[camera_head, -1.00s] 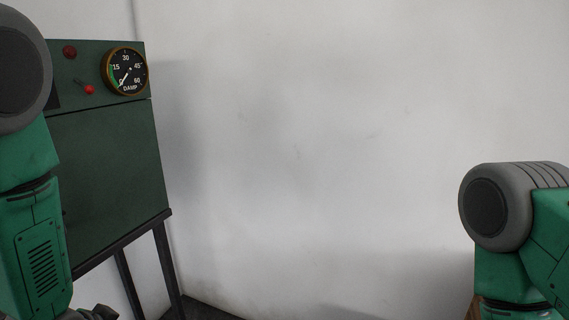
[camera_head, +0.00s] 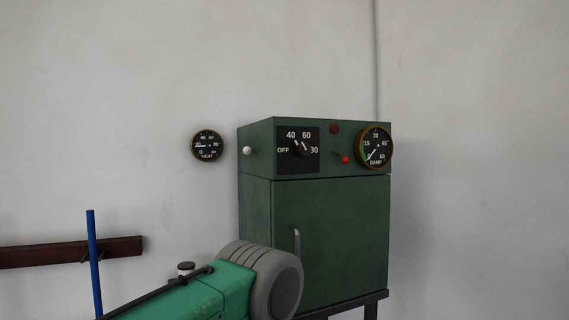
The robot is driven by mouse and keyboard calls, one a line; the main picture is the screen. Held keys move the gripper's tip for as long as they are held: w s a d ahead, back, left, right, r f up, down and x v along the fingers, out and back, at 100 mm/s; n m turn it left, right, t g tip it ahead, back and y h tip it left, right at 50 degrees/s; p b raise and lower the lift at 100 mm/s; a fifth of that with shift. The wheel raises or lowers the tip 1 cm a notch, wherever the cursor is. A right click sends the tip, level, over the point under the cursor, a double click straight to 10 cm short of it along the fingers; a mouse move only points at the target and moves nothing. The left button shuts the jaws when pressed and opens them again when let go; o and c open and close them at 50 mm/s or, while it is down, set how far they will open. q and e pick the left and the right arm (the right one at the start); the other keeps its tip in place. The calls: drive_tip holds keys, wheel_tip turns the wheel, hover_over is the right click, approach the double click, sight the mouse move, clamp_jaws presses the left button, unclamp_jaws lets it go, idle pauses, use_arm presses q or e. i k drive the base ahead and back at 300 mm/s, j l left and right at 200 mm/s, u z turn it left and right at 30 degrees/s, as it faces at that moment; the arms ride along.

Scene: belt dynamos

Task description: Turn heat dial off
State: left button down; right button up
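The heat dial (camera_head: 301,150) is a black square panel on the front of the green cabinet, marked OFF, 40, 60 and 80. Its knob has a light pointer that slants up toward the numbers at the top, away from the OFF mark on the left. A round HEAT gauge (camera_head: 207,146) hangs on the wall left of the cabinet, its needle near the lower left of the scale. My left arm, green with a grey joint, crosses the bottom middle below the dial. Neither gripper shows.
The green cabinet (camera_head: 340,240) stands on a dark stand. It carries a red lamp (camera_head: 335,128), a red-tipped switch (camera_head: 345,159), a DAMP gauge (camera_head: 374,148), a white side knob (camera_head: 247,151) and a door handle (camera_head: 296,242). A blue pole (camera_head: 94,265) stands left by a wall rail (camera_head: 60,253).

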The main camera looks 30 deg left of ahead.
sight(302, 149)
drive_tip(key=u, duration=0.95)
